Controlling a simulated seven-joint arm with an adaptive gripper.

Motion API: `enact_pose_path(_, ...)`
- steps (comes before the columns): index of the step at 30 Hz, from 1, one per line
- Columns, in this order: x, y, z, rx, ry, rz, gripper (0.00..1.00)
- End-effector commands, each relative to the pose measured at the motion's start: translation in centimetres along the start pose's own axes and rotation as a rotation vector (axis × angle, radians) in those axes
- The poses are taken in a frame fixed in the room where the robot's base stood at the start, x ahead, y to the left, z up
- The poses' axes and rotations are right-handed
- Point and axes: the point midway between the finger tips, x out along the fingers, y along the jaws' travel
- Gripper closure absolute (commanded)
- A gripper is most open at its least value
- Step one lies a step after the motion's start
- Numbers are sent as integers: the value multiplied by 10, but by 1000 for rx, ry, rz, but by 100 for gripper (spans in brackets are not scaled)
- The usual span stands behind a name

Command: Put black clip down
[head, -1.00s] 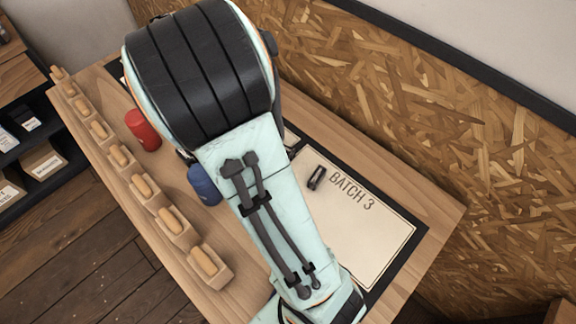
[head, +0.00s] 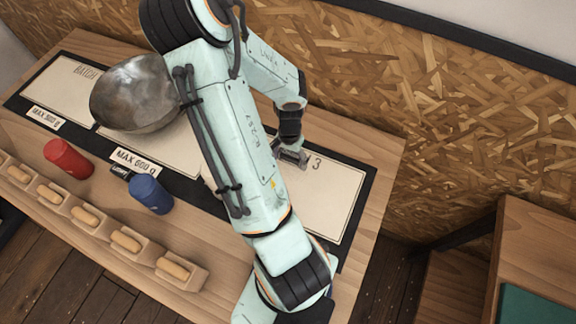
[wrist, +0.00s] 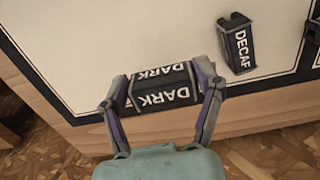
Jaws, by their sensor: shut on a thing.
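My gripper (wrist: 160,95) is shut on a black clip marked DARK (wrist: 162,94), with one finger on each side of it. In the head view my gripper (head: 291,155) is low over the pale card marked 3 (head: 325,205), and the held clip is hard to make out there. A second black clip, marked DECAF (wrist: 237,44), lies on the pale card to the right of my gripper in the wrist view, apart from the fingers. I cannot tell whether the held clip touches the card.
A metal bowl (head: 138,95) stands on the cards at left. A red canister (head: 68,158) and a blue canister (head: 150,193) lie in front, with a small black item (head: 121,172) beside the blue one. Several wooden scoop-like blocks (head: 183,268) line the front edge. A chipboard wall is behind.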

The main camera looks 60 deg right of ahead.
Motion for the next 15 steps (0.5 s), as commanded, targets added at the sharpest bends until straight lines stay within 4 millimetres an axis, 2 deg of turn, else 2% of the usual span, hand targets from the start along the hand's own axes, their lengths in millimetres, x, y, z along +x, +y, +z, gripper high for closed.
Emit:
enact_pose_path(7,36,0,0,-1,-2,2,50)
enact_pose_path(15,41,-1,0,-2,0,-2,50)
